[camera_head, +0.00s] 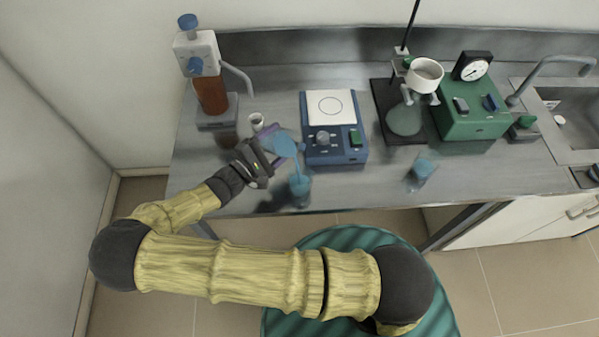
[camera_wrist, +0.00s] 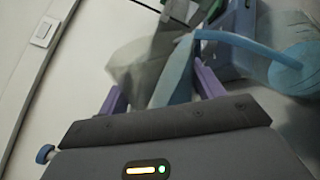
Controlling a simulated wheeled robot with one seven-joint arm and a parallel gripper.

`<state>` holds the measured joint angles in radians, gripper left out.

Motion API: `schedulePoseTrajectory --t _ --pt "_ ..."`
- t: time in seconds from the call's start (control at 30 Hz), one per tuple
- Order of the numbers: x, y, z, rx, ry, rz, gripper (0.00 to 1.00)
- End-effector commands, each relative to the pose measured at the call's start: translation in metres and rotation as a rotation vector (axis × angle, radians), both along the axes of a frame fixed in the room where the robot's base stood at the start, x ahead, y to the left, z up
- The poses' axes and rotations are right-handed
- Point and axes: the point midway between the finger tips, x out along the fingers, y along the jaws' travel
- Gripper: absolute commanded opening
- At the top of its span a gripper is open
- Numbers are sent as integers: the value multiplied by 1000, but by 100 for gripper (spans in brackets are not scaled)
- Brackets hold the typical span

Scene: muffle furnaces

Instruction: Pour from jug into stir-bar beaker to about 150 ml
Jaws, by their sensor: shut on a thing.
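My gripper (camera_head: 264,152) is shut on a clear jug (camera_head: 281,146) and holds it tilted above the bench's front left part. Blue liquid runs from the jug's lip in a thin stream into a small beaker (camera_head: 299,187) standing near the front edge. That beaker holds blue liquid; its graduations and any stir bar cannot be made out. In the wrist view the jug (camera_wrist: 172,82) sits between the purple fingers (camera_wrist: 160,90), and the stream bends right to the blue liquid in the beaker (camera_wrist: 294,68).
A blue stirrer with a white top (camera_head: 331,108) stands behind the beaker. A dispenser bottle (camera_head: 210,95) and a small white-rimmed vessel (camera_head: 256,121) are at left. A filter flask (camera_head: 404,118), green pump (camera_head: 472,118) and sink are at right.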

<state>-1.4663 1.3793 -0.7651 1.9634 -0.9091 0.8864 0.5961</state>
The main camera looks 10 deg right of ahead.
Motion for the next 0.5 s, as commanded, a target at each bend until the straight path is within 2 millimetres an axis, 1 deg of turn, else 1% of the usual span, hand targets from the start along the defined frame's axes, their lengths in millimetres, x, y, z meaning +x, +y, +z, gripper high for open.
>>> schedulePoseTrajectory --t 0.37,0.5 --pt "0 0 0 0 -2 0 21" --pt "-1 -1 -1 22 -28 0 21"
